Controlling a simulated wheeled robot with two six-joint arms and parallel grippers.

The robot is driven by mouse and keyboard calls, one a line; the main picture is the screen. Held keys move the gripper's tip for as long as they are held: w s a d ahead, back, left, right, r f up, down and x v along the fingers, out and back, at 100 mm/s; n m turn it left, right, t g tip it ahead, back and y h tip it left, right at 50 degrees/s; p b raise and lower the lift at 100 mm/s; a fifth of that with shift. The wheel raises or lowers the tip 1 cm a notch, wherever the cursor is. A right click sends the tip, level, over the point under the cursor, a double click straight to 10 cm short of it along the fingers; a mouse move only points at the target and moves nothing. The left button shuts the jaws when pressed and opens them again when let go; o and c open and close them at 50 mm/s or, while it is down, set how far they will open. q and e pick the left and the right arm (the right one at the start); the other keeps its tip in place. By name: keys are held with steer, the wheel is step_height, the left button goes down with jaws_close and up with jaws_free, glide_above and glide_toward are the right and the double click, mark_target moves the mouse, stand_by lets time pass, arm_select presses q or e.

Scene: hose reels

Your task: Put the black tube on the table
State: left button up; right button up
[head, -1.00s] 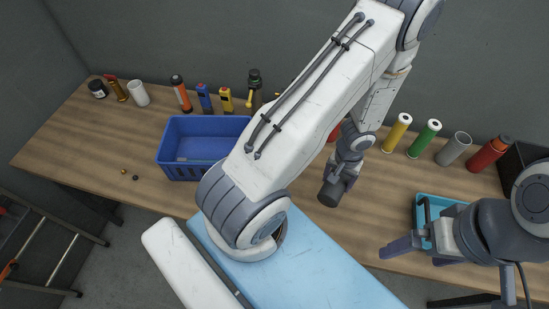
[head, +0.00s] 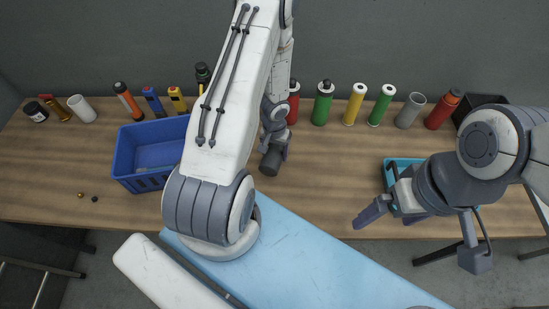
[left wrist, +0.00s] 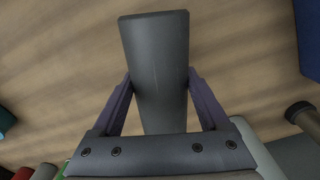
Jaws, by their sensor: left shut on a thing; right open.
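The black tube (head: 270,163) is a plain dark cylinder. My left gripper (head: 275,142) is shut on it, over the middle of the table (head: 320,170). In the left wrist view the tube (left wrist: 157,60) sits between the two purple fingers (left wrist: 157,95) and points away from the palm, with wood behind it. I cannot tell whether its far end touches the table. My right gripper (head: 390,208) is open and empty near the front edge at the right. My left arm hides part of the table and the blue bin.
A blue bin (head: 127,158) stands left of the tube and a teal tray (head: 390,172) to its right. Bottles and cans, among them a yellow can (head: 354,104) and a grey tube (head: 409,110), line the back. Two small balls (head: 81,195) lie at the left front. Wood around the tube is clear.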

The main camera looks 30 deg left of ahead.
arm_select(q)
steer(key=shift+f+b, duration=1.55)
steer(key=shift+f, duration=0.3)
steer(key=shift+f, duration=0.15)
steer(key=o, duration=1.6)
steer(key=shift+c, duration=0.2)
